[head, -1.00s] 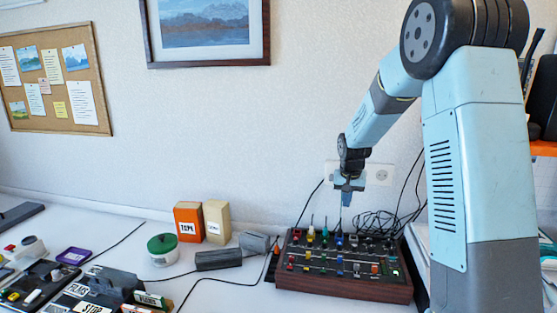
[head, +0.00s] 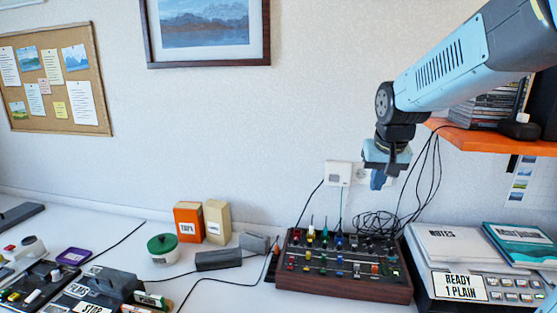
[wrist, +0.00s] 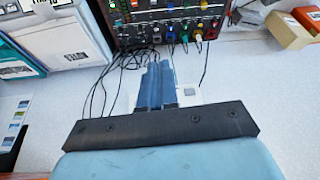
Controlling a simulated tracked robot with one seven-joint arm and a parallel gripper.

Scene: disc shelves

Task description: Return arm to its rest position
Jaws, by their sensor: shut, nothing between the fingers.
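My gripper (head: 379,181) hangs from my blue arm at the right of the head view, in the air in front of the wall and above the back right of the mixer. Its blue fingers point down and are shut with nothing between them. In the wrist view the fingers (wrist: 157,84) lie side by side, touching. The mixer (head: 343,290), a wooden-sided box with coloured knobs, is on the desk below. It also shows at the top of the wrist view (wrist: 165,14).
Black cables (head: 377,222) hang beside my gripper from the orange shelf (head: 495,142). A wall socket (head: 338,174) is just left of it. A device with a book marked NOTES (head: 450,245) stands right of the mixer. Orange (head: 188,222) and beige (head: 217,222) boxes stand to the left.

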